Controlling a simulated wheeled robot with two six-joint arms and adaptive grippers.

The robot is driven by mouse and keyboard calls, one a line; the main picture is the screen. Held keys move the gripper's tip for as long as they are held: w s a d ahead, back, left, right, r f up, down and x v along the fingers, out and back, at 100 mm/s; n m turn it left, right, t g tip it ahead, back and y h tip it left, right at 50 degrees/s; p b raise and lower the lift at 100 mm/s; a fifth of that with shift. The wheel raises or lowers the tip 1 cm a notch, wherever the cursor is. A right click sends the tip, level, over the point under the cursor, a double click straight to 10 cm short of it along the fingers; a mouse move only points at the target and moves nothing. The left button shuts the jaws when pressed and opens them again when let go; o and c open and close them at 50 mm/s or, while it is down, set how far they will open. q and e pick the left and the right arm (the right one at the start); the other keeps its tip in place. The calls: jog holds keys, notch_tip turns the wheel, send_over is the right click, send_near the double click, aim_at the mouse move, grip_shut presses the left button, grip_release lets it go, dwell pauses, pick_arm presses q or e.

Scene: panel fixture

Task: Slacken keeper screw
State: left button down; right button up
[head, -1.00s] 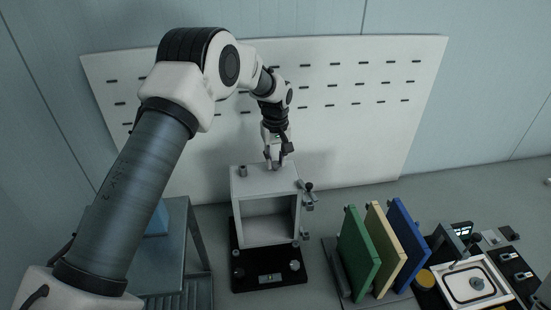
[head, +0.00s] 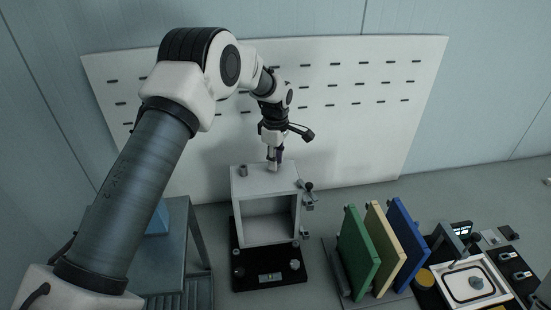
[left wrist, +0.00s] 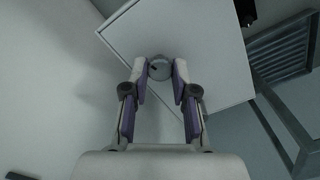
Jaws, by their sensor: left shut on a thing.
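A pale grey open-fronted box (head: 236,205) stands on a black base (head: 242,278). My left gripper (head: 273,160) points down onto its top face near the back right. In the left wrist view my left gripper (left wrist: 160,72) is shut on a small round grey screw head (left wrist: 160,66), one purple-padded finger on each side. I take this to be the keeper screw; its head is mostly hidden by the fingers in the head view. A second, short knob (head: 243,171) stands on the box top to the left. My right gripper is not in view.
Latch parts with a black knob (head: 309,187) stick out at the box's right side. Green (head: 356,252), yellow (head: 385,250) and blue (head: 408,235) panels stand in a rack to the right. A slotted white board (head: 350,130) is behind. A metal table (head: 165,265) stands at left.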

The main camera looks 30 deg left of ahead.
pick_arm(q)
jog(key=shift+s+f+n, duration=0.15)
jog(key=shift+f+n, duration=0.05)
jog(key=shift+n, duration=0.2)
jog(key=c, duration=0.9)
grip_release()
jog(key=shift+r, duration=0.1)
jog(key=shift+r, duration=0.2)
jog(key=r, duration=1.1)
jog(key=shift+w+r, duration=0.2)
jog(key=shift+r, duration=0.1)
